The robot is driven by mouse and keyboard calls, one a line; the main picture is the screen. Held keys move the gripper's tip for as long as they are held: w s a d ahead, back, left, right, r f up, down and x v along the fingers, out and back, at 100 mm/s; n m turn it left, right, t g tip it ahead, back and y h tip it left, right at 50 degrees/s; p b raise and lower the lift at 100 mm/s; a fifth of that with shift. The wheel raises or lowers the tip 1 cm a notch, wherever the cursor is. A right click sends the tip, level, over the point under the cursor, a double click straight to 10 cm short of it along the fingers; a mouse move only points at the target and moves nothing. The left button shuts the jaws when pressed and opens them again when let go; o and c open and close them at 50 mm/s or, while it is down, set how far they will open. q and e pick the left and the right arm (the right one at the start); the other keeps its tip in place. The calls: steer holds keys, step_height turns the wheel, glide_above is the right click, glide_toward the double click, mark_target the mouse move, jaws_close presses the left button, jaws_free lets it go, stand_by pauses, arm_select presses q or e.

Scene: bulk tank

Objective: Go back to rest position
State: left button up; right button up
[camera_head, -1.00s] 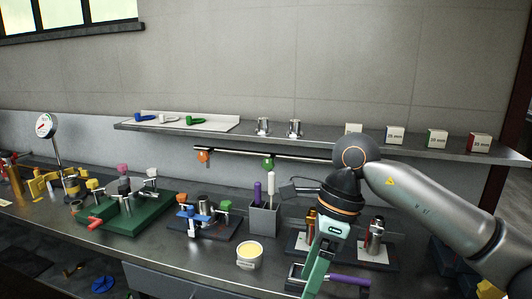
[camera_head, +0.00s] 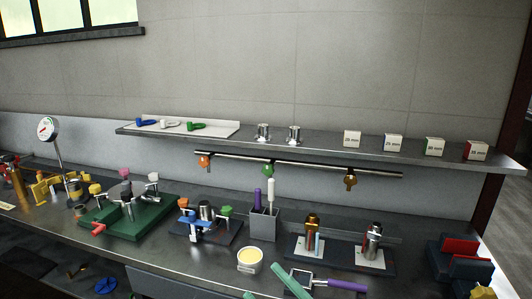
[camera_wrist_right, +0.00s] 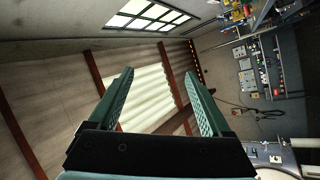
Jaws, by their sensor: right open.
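My right gripper (camera_head: 260,280) shows only as teal-green fingers at the bottom edge of the head view, with the rest cut off. In the right wrist view its two fingers (camera_wrist_right: 160,80) stand wide apart with nothing between them. A purple-handled tool (camera_head: 345,285) with a metal frame lies by the front of the steel counter (camera_head: 185,262), just right of the fingers. One finger overlaps the frame in the picture; I cannot tell whether they touch. My left gripper is in neither current view.
A cup of yellow contents (camera_head: 249,260) stands just behind the fingers. A grey holder (camera_head: 264,225) with purple and white handles is behind it. Metal fittings on stands (camera_head: 372,245) are to the right. The wall shelf (camera_head: 330,145) carries small boxes and fittings.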

steer(key=d+f+m+t+h, duration=0.2)
steer(key=d+f+m+h, duration=0.4)
steer(key=f+m+h, duration=0.3)
steer(key=s+d+f+m+g+h+p, duration=0.1)
steer(key=s+d+f+m+g+h, duration=0.2)
steer(key=s+f, duration=0.6)
steer(key=s+d+f+m+g+h, duration=0.3)
steer(key=s+d+f+m+g, duration=0.2)
steer(key=s+f, duration=0.4)
step_height(320, 180, down, 4)
steer(key=shift+d+r+m+p, duration=0.2)
steer(key=shift+d+m+p, duration=0.3)
steer(key=shift+d, duration=0.6)
